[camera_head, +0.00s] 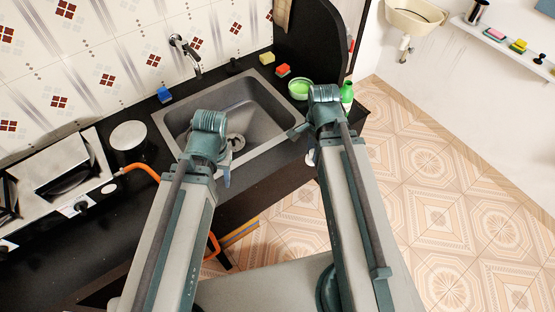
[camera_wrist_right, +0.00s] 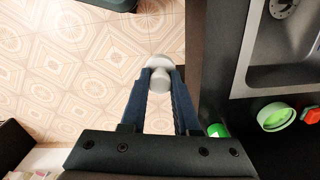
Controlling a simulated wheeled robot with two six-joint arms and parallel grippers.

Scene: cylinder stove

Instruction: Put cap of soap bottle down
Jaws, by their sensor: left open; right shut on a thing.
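My right gripper (camera_wrist_right: 160,76) is shut on a pale grey-white cap (camera_wrist_right: 160,62), held at its fingertips. In the right wrist view the cap shows against the tiled floor, beside the dark counter edge. The green soap bottle (camera_head: 347,92) stands at the counter's right end in the head view, partly hidden by my right arm. Part of it also shows in the right wrist view (camera_wrist_right: 216,130). My left gripper (camera_head: 227,172) is open and appears empty, at the sink's front edge in the head view; its fingers are mostly hidden.
The sink (camera_head: 278,120) is set in the black counter (camera_head: 262,174). A green bowl (camera_head: 301,89), a red-and-green sponge (camera_head: 283,70), a yellow sponge (camera_head: 266,58) and a blue sponge (camera_head: 164,95) lie around it. The stove (camera_head: 72,182) is at the left. The front counter strip looks clear.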

